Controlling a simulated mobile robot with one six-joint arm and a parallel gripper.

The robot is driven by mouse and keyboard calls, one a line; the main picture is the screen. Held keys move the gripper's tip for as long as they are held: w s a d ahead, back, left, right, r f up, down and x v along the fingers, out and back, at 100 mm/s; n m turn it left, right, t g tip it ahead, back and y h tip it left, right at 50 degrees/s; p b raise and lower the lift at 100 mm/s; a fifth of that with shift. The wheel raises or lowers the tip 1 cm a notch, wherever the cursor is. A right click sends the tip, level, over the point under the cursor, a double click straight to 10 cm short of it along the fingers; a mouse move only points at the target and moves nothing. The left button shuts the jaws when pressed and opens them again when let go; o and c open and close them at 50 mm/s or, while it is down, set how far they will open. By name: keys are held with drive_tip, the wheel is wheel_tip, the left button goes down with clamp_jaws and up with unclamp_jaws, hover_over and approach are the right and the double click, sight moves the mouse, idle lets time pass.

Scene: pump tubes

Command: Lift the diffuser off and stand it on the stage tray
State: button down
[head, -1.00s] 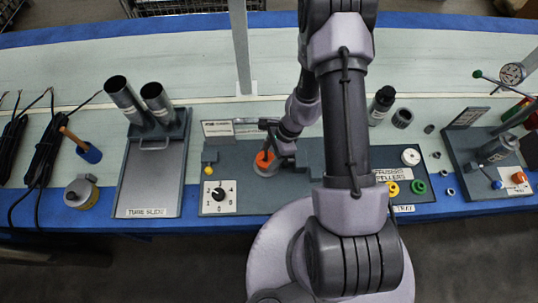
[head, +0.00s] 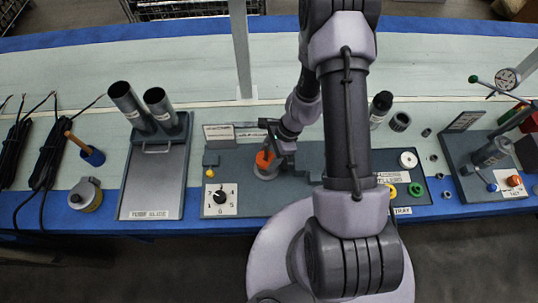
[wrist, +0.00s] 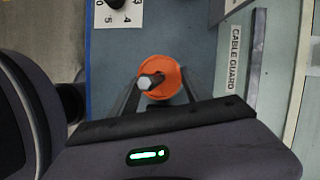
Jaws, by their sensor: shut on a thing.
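An orange round piece, which I take to be the diffuser (head: 263,160), sits at a grey round seat on the pump-side station plate (head: 240,160). In the wrist view the orange piece (wrist: 168,84) is a disc around a pale hexagonal shaft end (wrist: 148,82). My gripper (wrist: 155,85) is shut on it, one finger on each side. My gripper (head: 272,146) also shows in the head view, upper parts hidden by my arm. Whether the piece is clear of its seat I cannot tell. The stage tray (head: 432,186) is at the right, partly hidden behind my arm.
The tray carries a white disc (head: 408,159), a green ring (head: 415,189) and a yellow ring (head: 391,190). A dial (head: 220,197) is left of the orange piece. Two grey tubes (head: 124,98) lean at the tube slide (head: 153,185).

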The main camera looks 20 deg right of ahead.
sight(269, 157)
wheel_tip(269, 157, up, 15)
drive_tip(key=p, duration=1.1)
idle(0.5)
idle(0.3)
